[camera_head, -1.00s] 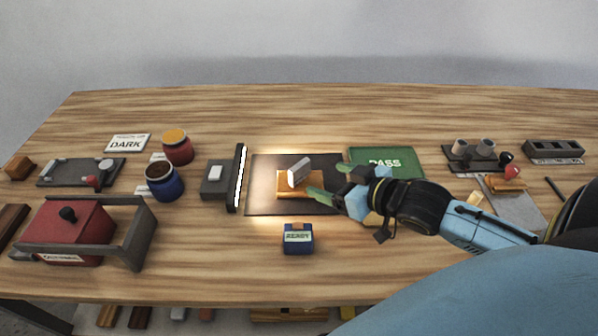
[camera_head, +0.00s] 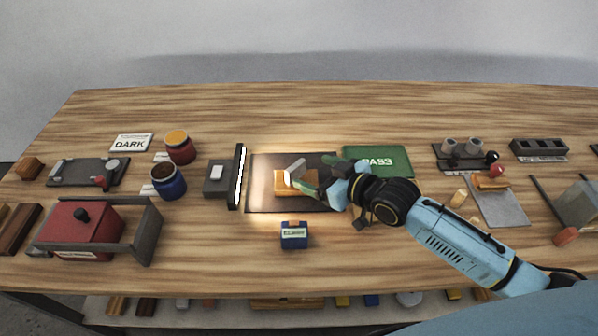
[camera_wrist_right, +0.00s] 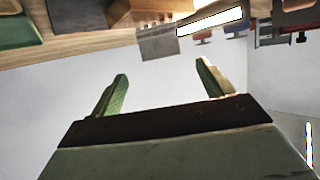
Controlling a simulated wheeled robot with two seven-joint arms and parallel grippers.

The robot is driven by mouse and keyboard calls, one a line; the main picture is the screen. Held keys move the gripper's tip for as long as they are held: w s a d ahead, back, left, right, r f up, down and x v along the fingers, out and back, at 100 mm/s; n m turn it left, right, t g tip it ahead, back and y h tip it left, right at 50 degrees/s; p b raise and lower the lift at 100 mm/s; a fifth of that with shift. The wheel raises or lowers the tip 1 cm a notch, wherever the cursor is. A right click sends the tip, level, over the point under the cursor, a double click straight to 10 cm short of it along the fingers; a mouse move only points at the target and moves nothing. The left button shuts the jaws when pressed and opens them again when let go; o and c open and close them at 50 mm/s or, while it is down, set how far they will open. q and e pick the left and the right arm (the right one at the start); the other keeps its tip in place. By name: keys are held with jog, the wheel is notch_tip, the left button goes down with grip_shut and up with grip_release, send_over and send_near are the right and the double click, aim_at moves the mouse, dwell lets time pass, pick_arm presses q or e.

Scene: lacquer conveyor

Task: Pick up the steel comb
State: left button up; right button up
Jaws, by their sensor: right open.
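The steel comb (camera_head: 294,170) is a small grey plate standing upright on a wooden block (camera_head: 296,184), in the lit patch of a dark mat. In the right wrist view, a grey plate that looks like the comb (camera_wrist_right: 158,44) shows at the top, by the wooden block (camera_wrist_right: 150,6). My right gripper (camera_head: 316,174) has come in from the right, beside the comb. Its green fingers are apart in the right wrist view (camera_wrist_right: 160,78), with nothing between them. The comb's lower right part is partly hidden by a finger. My left gripper is not in view.
A lit light bar (camera_head: 240,178) stands left of the dark mat (camera_head: 262,200). A small blue box (camera_head: 294,236) sits in front, a green PASS mat (camera_head: 385,160) behind right. Red and blue jars (camera_head: 168,182), a red box (camera_head: 80,232) and a dark rack are left.

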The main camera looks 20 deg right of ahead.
aim_at(298, 169)
jog(key=x, duration=0.2)
jog(key=shift+w+a+f, duration=0.1)
jog(key=shift+w+f, duration=0.05)
jog(key=shift+w, duration=0.15)
jog(key=w+a+f, duration=0.1)
jog(key=w+a+f+b, duration=0.1)
jog(key=shift+w+f, duration=0.15)
jog(key=shift+w, duration=0.25)
jog(key=shift+w+a+f, duration=0.2)
jog(key=shift+w+a, duration=0.05)
jog(key=shift+w, duration=0.25)
jog(key=shift+r, duration=0.1)
jog(key=c, duration=1.2)
